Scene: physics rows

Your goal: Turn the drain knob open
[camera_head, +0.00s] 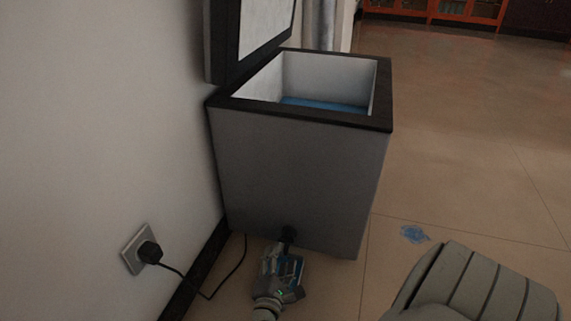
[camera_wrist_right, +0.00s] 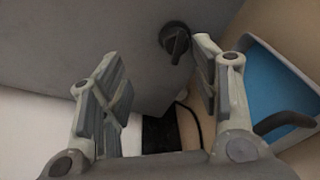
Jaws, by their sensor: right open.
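The drain knob (camera_head: 289,233) is a small dark round knob low on the front of a grey chest freezer (camera_head: 290,175). In the right wrist view the knob (camera_wrist_right: 175,40) shows a raised grip bar and lies near the right finger's tip. My right gripper (camera_head: 282,258) is just in front of the knob. In the wrist view the right gripper (camera_wrist_right: 158,56) has its fingers wide apart with nothing between them. I cannot tell whether a finger touches the knob. My left gripper is out of view.
The freezer lid (camera_head: 250,35) is raised, with blue inside the freezer. A white-rimmed tray with a blue inside (camera_wrist_right: 270,85) is beside the right finger. A black cord (camera_head: 185,275) runs from the wall socket (camera_head: 138,250). A blue patch (camera_head: 414,234) lies on the floor.

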